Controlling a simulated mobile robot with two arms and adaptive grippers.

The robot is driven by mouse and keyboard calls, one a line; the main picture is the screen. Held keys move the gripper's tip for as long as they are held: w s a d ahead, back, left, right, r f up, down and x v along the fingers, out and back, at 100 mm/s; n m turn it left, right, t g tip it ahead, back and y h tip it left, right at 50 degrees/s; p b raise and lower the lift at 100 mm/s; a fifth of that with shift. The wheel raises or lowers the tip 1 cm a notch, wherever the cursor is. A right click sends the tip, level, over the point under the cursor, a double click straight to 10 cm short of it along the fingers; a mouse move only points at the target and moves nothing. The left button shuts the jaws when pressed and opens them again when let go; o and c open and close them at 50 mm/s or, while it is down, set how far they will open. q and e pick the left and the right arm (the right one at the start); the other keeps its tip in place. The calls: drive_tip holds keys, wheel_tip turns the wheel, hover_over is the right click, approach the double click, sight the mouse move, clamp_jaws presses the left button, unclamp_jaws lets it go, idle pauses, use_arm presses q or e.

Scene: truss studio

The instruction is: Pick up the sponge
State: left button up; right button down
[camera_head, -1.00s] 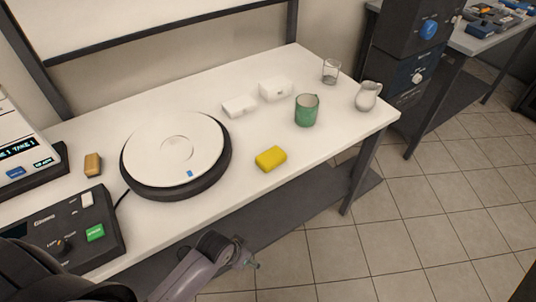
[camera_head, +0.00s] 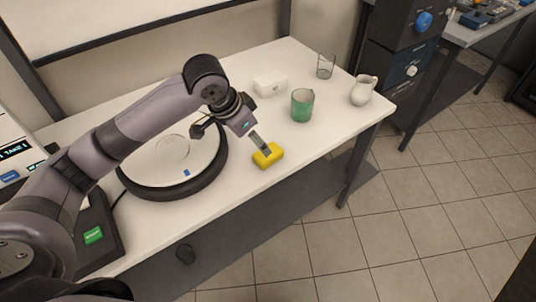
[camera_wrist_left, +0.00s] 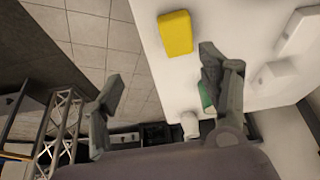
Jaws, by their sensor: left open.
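The yellow sponge (camera_head: 272,160) lies on the white table near its front edge, right of the round turntable. My left gripper (camera_head: 232,138) is open and empty above the table. One finger overlaps the sponge's upper left part in the head view; I cannot tell whether it touches. The other finger is over the turntable. In the left wrist view the sponge (camera_wrist_left: 176,33) is near the top, beyond the open fingers of the left gripper (camera_wrist_left: 158,85) and not between them. My right gripper is not in view.
The turntable (camera_head: 160,185) stands left of the sponge, partly behind my left arm. A green cup (camera_head: 302,106), a white box (camera_head: 270,83), a clear glass (camera_head: 326,66) and a white pitcher (camera_head: 363,91) stand further right and back. The table between sponge and cup is clear.

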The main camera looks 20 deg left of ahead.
use_arm(q)
wheel_tip(320, 180, up, 3)
drive_tip(key=a, duration=0.2)
hover_over(262, 157)
wheel_tip(262, 157, down, 11)
drive_tip(key=shift+f, duration=0.1)
drive_tip(key=w+f, duration=0.1)
drive_tip(key=w+d+f, duration=0.1)
drive_tip(key=f, duration=0.1)
drive_tip(key=shift+w+d+f+p, duration=0.15)
drive_tip(key=shift+w+f+p, duration=0.15)
drive_tip(key=shift+w+p, duration=0.05)
drive_tip(key=shift+w+d+f, duration=0.1)
drive_tip(key=shift+w+f, duration=0.05)
drive_tip(key=shift+f, duration=0.3)
drive_tip(key=shift+c, duration=0.5)
drive_tip(key=c, duration=0.8)
